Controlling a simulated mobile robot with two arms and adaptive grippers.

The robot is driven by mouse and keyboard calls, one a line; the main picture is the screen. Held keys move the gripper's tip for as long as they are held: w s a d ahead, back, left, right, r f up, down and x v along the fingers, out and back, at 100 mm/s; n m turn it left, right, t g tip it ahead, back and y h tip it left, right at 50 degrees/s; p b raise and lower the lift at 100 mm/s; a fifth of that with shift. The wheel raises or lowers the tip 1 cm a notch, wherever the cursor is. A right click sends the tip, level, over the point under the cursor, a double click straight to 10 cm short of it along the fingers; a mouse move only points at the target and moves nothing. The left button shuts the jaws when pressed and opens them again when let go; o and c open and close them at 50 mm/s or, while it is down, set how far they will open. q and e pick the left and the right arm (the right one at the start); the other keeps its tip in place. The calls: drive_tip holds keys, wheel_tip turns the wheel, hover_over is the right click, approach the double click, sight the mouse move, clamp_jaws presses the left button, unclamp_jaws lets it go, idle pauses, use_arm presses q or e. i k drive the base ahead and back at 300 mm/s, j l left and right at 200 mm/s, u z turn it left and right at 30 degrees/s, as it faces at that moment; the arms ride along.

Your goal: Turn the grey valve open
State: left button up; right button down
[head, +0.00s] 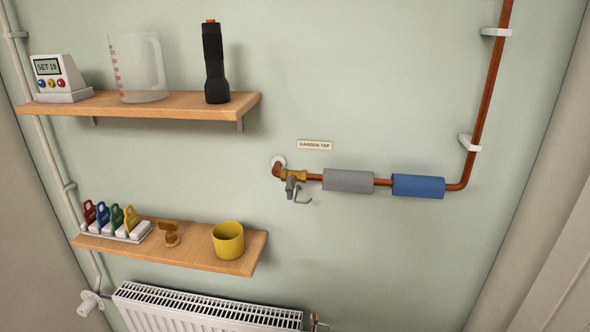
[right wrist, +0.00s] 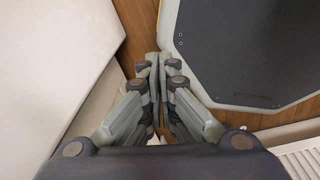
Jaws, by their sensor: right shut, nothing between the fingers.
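The grey valve (head: 292,186) is a small grey handle on a brass fitting at the left end of the copper pipe (head: 314,177), under a label reading "GARDEN TAP" (head: 314,145). A thin bent grey piece (head: 302,196) hangs beside the handle. Neither gripper shows in the head view. In the right wrist view my right gripper (right wrist: 158,62) is shut and empty, with its fingers together above the wooden floor. The valve does not show there.
Grey (head: 348,180) and blue (head: 418,186) sleeves wrap the pipe. The upper shelf (head: 180,104) holds a device, jug and torch. The lower shelf (head: 190,256) holds coloured tags, a brown fitting and a yellow cup (head: 228,240). A radiator (head: 205,310) stands below.

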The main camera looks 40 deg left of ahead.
sight(290, 187)
drive_tip(key=u, duration=1.1)
